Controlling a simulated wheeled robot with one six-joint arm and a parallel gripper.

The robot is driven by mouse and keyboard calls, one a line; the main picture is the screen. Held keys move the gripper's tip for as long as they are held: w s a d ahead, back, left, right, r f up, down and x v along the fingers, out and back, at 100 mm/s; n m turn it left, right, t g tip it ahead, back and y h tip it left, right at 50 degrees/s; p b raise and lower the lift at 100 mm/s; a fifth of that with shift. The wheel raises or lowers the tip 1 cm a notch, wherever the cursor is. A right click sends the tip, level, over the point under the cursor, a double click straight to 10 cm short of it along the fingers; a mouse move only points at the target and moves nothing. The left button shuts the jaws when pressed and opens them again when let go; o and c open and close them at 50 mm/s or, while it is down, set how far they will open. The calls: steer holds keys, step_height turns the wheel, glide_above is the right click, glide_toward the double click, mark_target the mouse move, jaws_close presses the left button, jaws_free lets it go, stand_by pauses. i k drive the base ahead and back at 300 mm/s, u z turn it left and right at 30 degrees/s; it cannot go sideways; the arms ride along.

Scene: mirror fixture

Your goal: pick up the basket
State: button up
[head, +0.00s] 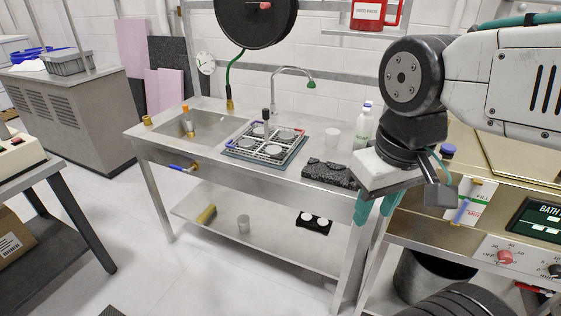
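A low wire rack or basket (262,143) with blue and red parts on its rim sits on the steel table, right of the sink. Several pale round discs lie in it. A grey plastic basket (68,63) stands on the cabinet at the far left; the picture does not settle which of the two is the task's basket. My gripper (377,208) hangs at the table's right end, right of the wire rack and well apart from it.
A tap (290,71) arches behind the rack. A control panel (520,235) is at the right. The floor in front is clear.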

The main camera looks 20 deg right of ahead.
mark_target(265, 111)
steer(key=u, duration=1.05)
steer(key=i, duration=1.25)
steer(key=z, duration=1.15)
steer(key=i, duration=0.55)
steer(key=z, duration=0.65)
